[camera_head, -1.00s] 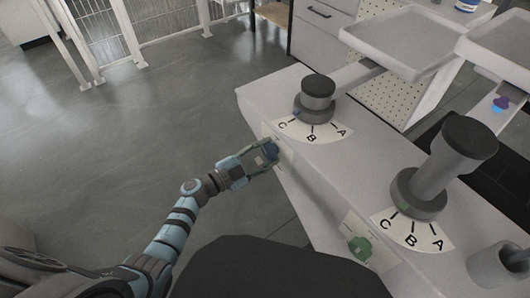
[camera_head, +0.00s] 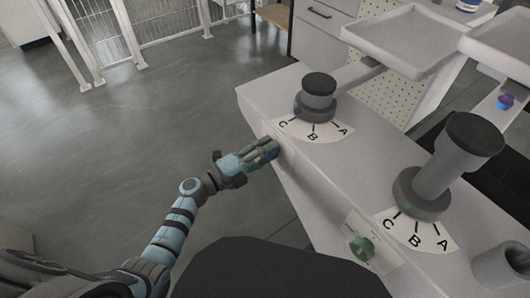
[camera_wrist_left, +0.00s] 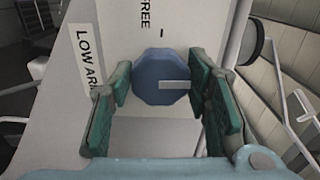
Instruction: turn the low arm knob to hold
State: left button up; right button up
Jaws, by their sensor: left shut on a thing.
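The low arm knob (camera_wrist_left: 155,78) is blue and eight-sided, with a pale pointer bar, in the left wrist view. The bar points right there, about a quarter turn from the short mark beside the word FREE (camera_wrist_left: 147,14). A partly covered label (camera_wrist_left: 86,50) reads LOW AR. My left gripper (camera_wrist_left: 162,92) has its green pads on either side of the knob and is shut on it. In the head view the left gripper (camera_head: 272,150) is at the near face of the pale console (camera_head: 340,170) and hides most of the knob. No HOLD word shows. My right gripper is not in view.
A dark-capped column (camera_head: 318,90) and a taller one (camera_head: 455,160) rise from the console top beside A-B-C dials. A green knob (camera_head: 362,248) is on the near face. Pale trays (camera_head: 405,40) stand at the back. Open floor (camera_head: 120,140) lies left.

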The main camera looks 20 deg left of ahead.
pick_arm(q)
jog(key=shift+m, duration=0.4)
jog(key=o, duration=1.1)
jog(key=shift+o, duration=0.2)
jog(key=v, duration=1.2)
